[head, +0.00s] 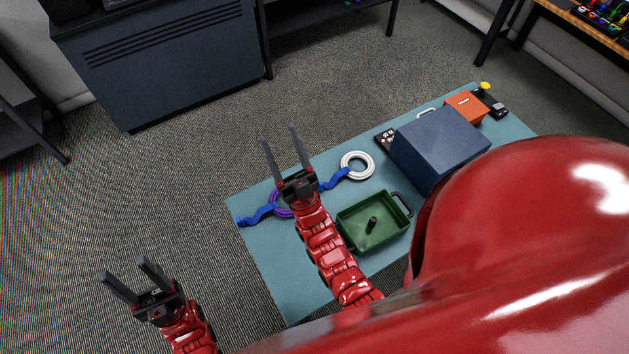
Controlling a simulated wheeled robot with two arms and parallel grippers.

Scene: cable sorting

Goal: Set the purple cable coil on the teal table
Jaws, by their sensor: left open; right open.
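The purple cable coil (276,197) lies at the left part of the teal table (265,243), with a wavy blue strip (255,217) at its side. My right gripper and its wrist hide much of the coil, so I cannot tell how the strip and coil overlap. My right gripper (279,136) is open and empty, its fingers pointing past the table's far edge. My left gripper (124,268) is open and empty, away from the table over the floor at the lower left.
On the table are a white cable coil (357,165), a green tray (370,237) with a small black item inside, a blue-grey box (440,145) and an orange box (466,107). A dark cabinet (165,60) stands behind. The table's near left part is bare.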

